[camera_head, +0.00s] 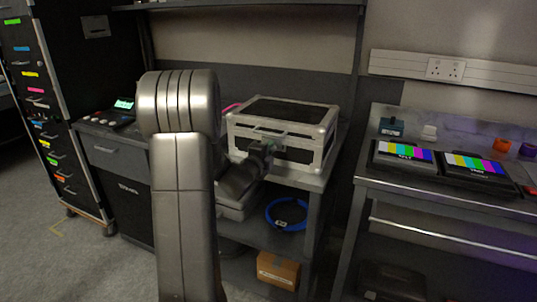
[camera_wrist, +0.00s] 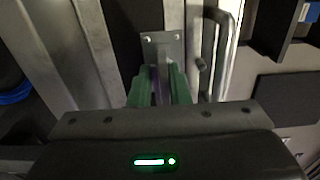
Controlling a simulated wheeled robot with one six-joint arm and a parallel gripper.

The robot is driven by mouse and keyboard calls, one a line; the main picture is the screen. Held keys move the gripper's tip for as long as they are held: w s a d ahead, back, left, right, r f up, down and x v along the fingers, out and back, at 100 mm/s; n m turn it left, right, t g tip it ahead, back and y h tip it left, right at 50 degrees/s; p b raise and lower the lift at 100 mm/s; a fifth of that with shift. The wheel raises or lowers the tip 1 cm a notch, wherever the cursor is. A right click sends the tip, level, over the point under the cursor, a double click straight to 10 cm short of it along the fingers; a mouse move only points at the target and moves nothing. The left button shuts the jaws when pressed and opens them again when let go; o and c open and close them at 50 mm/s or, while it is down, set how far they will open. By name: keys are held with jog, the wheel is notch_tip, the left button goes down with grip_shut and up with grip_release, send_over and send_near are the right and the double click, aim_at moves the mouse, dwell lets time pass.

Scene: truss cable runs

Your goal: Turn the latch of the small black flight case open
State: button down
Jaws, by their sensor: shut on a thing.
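The small black flight case (camera_head: 290,112) with silver edges stands on a grey shelf unit in the head view, its lid down. My gripper (camera_head: 268,141) is at the front face of the case. In the wrist view my gripper's two green fingers (camera_wrist: 158,88) are shut on the latch, with a thin purple-tinted part between them. The latch's metal plate (camera_wrist: 162,46) with its screws shows just beyond the fingertips. The held part of the latch is mostly hidden by the fingers, so its exact angle cannot be told.
A metal bar handle (camera_wrist: 222,50) is close to the right of the fingers in the wrist view. A blue cable coil (camera_head: 287,214) and a cardboard box (camera_head: 278,270) are on lower shelves. A bench (camera_head: 450,190) with colour-bar monitors (camera_head: 403,157) is at the right.

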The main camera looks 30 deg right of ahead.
jog(key=shift+w+r, duration=0.15)
jog(key=shift+r, duration=0.5)
jog(key=c, duration=1.6)
grip_release()
jog(key=shift+o, duration=0.2)
jog(key=shift+f, duration=0.1)
jog(key=shift+f, duration=0.25)
jog(key=b+v, duration=0.1)
jog(key=v, duration=1.3)
jog(key=p+x, duration=0.1)
jog(key=x, duration=1.2)
jog(key=shift+w+d+f, duration=0.1)
jog(key=shift+w+d, duration=0.1)
jog(key=shift+d, duration=0.2)
jog(key=shift+a, duration=0.1)
